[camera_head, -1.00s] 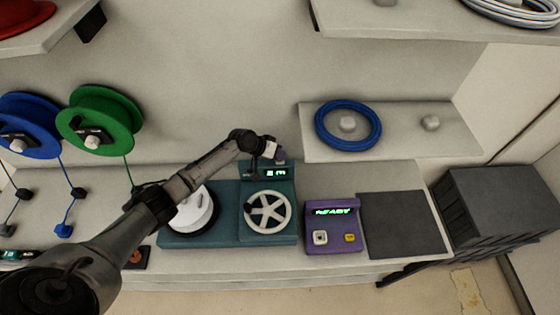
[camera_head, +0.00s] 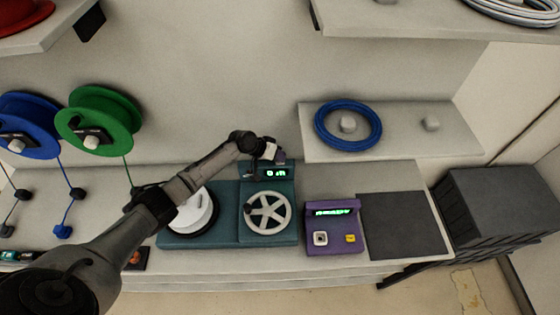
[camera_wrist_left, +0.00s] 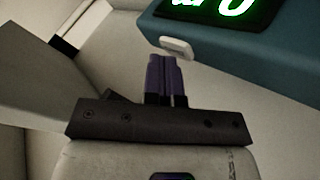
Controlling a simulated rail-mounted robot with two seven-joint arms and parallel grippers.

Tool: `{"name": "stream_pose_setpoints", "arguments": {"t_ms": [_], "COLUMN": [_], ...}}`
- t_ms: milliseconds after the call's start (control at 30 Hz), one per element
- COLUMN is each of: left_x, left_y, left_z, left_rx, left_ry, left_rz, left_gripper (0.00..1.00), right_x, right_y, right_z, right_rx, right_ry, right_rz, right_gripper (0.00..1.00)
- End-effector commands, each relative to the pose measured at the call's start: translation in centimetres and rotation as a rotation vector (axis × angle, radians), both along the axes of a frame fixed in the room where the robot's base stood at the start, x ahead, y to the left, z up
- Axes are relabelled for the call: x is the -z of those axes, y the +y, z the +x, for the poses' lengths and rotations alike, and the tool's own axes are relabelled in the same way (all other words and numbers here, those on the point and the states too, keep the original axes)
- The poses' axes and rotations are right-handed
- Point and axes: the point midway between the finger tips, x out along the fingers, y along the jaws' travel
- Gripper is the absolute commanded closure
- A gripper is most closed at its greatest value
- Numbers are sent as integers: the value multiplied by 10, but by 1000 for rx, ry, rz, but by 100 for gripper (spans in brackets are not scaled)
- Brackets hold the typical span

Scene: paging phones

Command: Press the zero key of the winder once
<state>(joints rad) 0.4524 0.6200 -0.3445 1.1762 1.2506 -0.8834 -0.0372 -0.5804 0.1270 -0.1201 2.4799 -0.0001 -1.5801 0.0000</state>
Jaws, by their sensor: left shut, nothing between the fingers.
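The winder (camera_head: 223,220) is a teal unit on the bench, with a white crank wheel (camera_head: 268,213), a white drum (camera_head: 193,212) and a green-lit display (camera_head: 270,173). My left gripper (camera_head: 278,157) is at the back of the winder, just above its display. In the left wrist view the shut, empty purple fingers (camera_wrist_left: 166,78) point at a small pale key (camera_wrist_left: 176,47) on the winder's side below the display (camera_wrist_left: 220,8). The fingertips are very close to the key; I cannot tell whether they touch. A rounded, zero-like figure shows there. My right gripper is out of view.
A purple box (camera_head: 333,227) with a lit readout and two keys stands right of the winder, beside a dark mat (camera_head: 403,225). A shelf (camera_head: 450,143) holds a blue coil (camera_head: 347,125). Green (camera_head: 99,120) and blue (camera_head: 27,125) reels hang at left.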

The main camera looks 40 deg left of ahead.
Motion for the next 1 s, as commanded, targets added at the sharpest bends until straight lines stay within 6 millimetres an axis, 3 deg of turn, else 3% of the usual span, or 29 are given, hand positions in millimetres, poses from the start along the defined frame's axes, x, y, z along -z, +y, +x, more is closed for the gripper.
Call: {"name": "stream_pose_setpoints", "arguments": {"t_ms": [367, 767, 1000], "left_x": [-16, -17, -31], "left_y": [0, 0, 0], "left_z": [-1, -1, 0], "left_rx": [1, 1, 0], "left_ry": [1, 1, 0], "left_rz": [0, 0, 0], "left_gripper": [100, 100, 100], "right_x": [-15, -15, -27], "right_y": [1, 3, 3], "right_z": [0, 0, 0], "right_rx": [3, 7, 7], "right_ry": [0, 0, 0], "right_rz": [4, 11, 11], "right_gripper": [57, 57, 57]}}
